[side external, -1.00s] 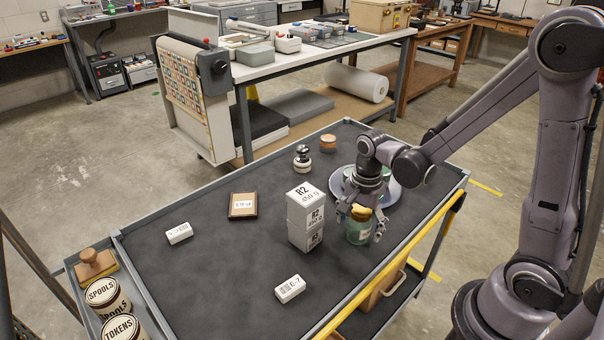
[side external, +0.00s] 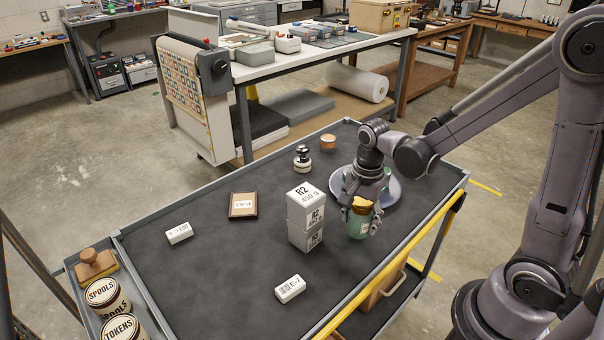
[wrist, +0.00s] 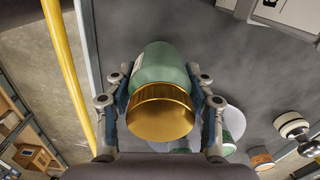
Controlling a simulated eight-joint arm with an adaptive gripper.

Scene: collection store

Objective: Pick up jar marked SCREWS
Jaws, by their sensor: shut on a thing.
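A green jar (side external: 360,224) with a gold lid (side external: 362,205) is at the right part of the cart top. My gripper (side external: 361,213) is shut on it from above, one finger on each side. In the wrist view the jar (wrist: 163,65) lies between both fingers (wrist: 160,85), its gold lid toward the camera. A small part of a pale label shows, but its writing is too small to read. I cannot tell whether the jar's base is clear of the mat. No readable SCREWS marking shows.
White boxes marked R2 (side external: 305,222) stand stacked just left of the jar. A pale round dish (side external: 392,188) is behind my gripper, partly hidden. A white E-7 block (side external: 290,288), brown frame (side external: 243,206) and black-knobbed object (side external: 302,158) stand apart.

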